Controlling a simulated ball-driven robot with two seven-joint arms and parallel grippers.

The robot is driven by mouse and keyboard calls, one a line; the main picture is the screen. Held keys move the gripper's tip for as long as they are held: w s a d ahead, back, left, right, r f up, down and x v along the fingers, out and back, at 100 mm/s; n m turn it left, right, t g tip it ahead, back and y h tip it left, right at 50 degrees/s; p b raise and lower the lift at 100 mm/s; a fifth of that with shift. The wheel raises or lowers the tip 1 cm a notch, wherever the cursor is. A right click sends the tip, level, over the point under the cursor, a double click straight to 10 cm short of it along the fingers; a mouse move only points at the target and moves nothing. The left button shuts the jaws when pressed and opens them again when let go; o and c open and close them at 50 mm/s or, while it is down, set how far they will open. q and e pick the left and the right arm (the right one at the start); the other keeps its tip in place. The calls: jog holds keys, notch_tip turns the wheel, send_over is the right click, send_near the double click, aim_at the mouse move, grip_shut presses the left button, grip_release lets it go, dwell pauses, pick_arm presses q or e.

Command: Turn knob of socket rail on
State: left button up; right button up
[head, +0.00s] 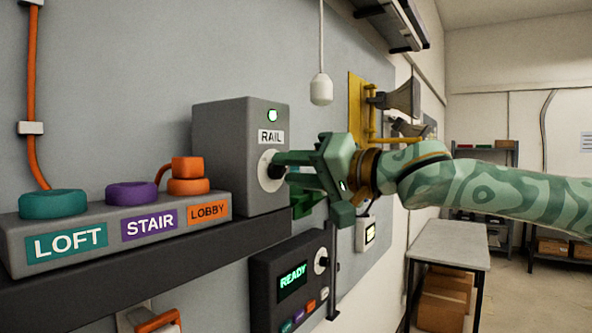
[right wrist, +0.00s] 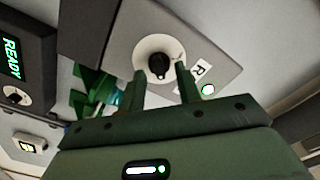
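The rail socket is a grey box (head: 225,150) labelled RAIL on the wall panel, with a lit green lamp (head: 272,115). Its black knob on a pale round plate (head: 268,180) faces my right gripper; the knob (right wrist: 158,65) shows clearly in the right wrist view. My right gripper (head: 285,168) reaches in from the right. Its fingers (right wrist: 161,82) stand apart on either side of the knob, with visible gaps, so it looks open around it. Contact cannot be told. My left gripper is not in view.
A shelf (head: 150,270) carries a box with LOFT, STAIR and LOBBY plugs. A READY unit (head: 290,275) with a dial hangs below right. A green object (right wrist: 90,90) is beside the socket box. A white pendant (head: 321,88) hangs above; a table (head: 448,240) stands right.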

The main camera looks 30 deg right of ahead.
jog(key=shift+s+d+r, duration=0.15)
jog(key=shift+s+d, duration=0.1)
jog(key=shift+s, duration=0.2)
jog(key=b+v, duration=0.9)
jog(key=v, duration=0.6)
jog(key=shift+s, duration=0.1)
